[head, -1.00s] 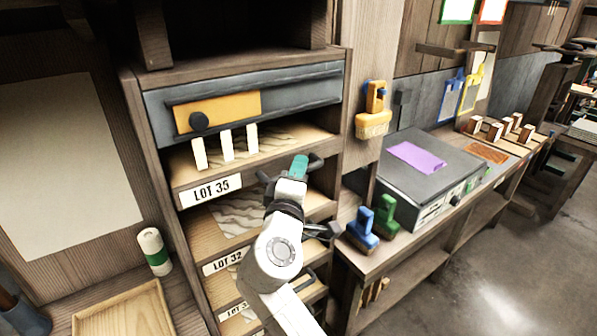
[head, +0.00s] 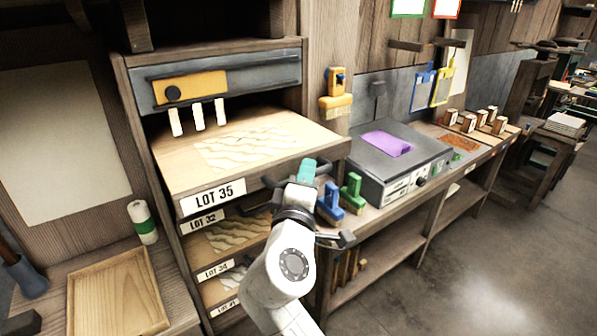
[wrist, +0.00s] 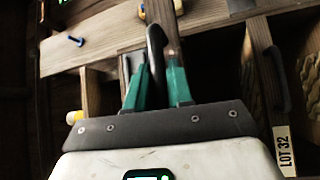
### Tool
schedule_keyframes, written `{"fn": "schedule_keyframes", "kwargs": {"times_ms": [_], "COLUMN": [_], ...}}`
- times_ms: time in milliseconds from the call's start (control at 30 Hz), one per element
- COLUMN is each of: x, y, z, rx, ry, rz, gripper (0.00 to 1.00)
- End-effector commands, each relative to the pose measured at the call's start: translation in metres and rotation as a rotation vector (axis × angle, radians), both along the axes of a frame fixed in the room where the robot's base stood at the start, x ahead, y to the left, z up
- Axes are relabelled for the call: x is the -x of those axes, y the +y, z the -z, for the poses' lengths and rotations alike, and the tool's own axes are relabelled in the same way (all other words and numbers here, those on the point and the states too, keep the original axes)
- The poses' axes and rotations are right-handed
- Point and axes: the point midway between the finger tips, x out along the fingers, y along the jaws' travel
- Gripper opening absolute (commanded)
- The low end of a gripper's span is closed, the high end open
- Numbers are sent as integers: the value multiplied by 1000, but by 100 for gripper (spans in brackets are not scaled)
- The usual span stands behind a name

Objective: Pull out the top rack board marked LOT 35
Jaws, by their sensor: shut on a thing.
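The top rack board (head: 300,143), marked LOT 35 on a white front label (head: 212,196), stands well out of the rack and carries a pale wavy pattern. Its dark handle sits at the right of its front edge. My gripper (head: 304,172) is at that handle. In the wrist view my gripper (wrist: 156,70) has its teal fingers shut on the dark curved handle (wrist: 153,40). My wrist hides part of the handle and the board's lower front in the head view.
The rack (head: 140,150) holds lower boards, including LOT 32 (head: 203,221) and LOT 34, pushed in. A wooden tray (head: 75,300) lies at lower left. Floor is clear at right.

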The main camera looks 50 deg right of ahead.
Motion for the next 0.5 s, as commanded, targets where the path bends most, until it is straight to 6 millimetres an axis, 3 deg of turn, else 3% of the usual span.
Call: {"fn": "schedule_keyframes", "kwargs": {"times_ms": [300, 500], "x": [58, 74], "y": [17, 22], "z": [2, 1], "rx": [-1, -1], "ry": [4, 3], "rz": [-2, -1], "gripper": [0, 0]}}
